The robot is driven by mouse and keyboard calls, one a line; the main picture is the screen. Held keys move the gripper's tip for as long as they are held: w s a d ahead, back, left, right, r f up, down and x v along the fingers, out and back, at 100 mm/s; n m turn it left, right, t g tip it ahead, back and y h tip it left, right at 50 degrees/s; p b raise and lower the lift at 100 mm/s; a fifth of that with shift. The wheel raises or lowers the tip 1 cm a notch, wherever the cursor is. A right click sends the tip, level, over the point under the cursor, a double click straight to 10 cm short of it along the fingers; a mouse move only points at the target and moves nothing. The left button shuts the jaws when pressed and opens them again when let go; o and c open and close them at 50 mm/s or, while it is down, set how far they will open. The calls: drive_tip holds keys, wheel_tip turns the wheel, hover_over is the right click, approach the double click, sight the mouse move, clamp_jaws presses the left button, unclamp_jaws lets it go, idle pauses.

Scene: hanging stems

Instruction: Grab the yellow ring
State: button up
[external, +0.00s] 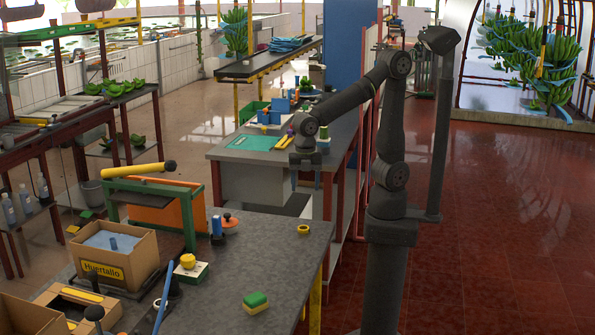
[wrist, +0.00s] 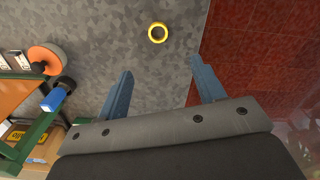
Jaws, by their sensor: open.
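The yellow ring (external: 303,229) lies flat on the grey table (external: 250,275), near its right edge. In the wrist view the ring (wrist: 158,33) is at top centre, on the bare tabletop. My gripper (wrist: 160,78) is open, with its two blue fingers wide apart and nothing between them. In that view the ring lies beyond the fingertips, between their directions and apart from both. In the external view my gripper (external: 306,180) hangs pointing down, above and behind the ring.
A green and yellow sponge (external: 255,302) lies at the table's front. A cardboard box (external: 115,262) is further left. The tabletop around the ring is clear.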

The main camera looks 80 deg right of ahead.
wheel_tip(320, 180, down, 11)
drive_tip(key=shift+r, duration=0.1)
drive_tip(key=f, duration=0.3)
drive_tip(key=shift+w+a+f, duration=0.15)
drive_tip(key=shift+a+f, duration=0.2)
drive_tip(key=shift+a, duration=0.05)
drive_tip(key=shift+f, duration=0.65)
drive_tip(key=c, duration=1)
